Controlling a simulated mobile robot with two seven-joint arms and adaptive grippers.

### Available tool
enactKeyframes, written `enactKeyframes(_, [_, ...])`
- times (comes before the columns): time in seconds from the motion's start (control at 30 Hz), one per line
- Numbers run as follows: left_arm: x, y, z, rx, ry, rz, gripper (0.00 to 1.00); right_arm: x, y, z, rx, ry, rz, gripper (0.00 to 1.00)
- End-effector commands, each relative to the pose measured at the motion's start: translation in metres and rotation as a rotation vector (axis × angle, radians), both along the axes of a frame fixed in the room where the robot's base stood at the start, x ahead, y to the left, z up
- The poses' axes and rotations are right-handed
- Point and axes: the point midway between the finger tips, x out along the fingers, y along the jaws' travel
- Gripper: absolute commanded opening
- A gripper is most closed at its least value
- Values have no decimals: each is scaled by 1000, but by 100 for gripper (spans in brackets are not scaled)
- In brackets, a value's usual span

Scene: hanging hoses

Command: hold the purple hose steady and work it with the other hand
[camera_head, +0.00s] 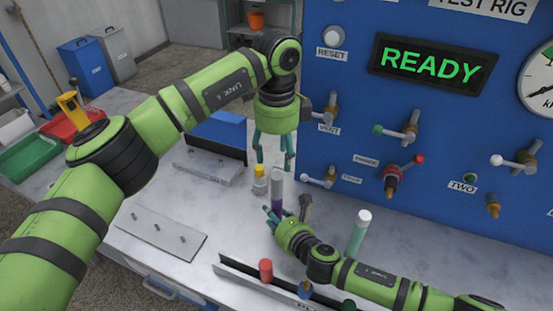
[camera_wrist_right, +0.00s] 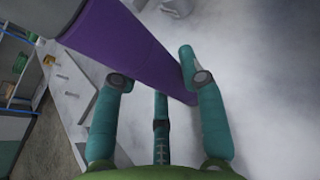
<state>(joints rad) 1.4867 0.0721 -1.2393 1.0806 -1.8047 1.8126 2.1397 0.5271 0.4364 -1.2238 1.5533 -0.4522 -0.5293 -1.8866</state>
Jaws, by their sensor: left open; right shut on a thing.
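The purple hose (camera_head: 277,203) stands upright on the bench with a pale grey upper end. In the right wrist view the purple hose (camera_wrist_right: 135,45) runs diagonally between the fingers. My right gripper (camera_head: 270,213) is shut on its lower part; its fingers also show in the right wrist view (camera_wrist_right: 160,85). My left gripper (camera_head: 273,160) points down, open and empty, just above the hose's top. I cannot tell whether its fingers straddle the tip.
A small yellow-topped piece (camera_head: 260,178) stands close left of the hose. A green hose with a white top (camera_head: 359,232) stands to the right. The blue test rig panel (camera_head: 345,130) with valves rises behind. A rail with a red peg (camera_head: 265,270) lies in front.

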Motion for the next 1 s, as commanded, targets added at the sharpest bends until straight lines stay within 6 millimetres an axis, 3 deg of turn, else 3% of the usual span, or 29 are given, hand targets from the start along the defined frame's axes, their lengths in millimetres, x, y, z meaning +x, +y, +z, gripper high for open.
enactKeyframes(0.5, [0, 0, -91, 2, 2, 2, 56, -1, 0, 0, 1, 2, 1, 7])
enactKeyframes(0.7, [0, 0, -108, 0, 1, 2, 56, -1, 1, 0, 1, 2, 1, 7])
enactKeyframes(1.0, [0, 0, -112, 1, 0, 2, 56, -1, 1, 0, 1, 2, 1, 7])
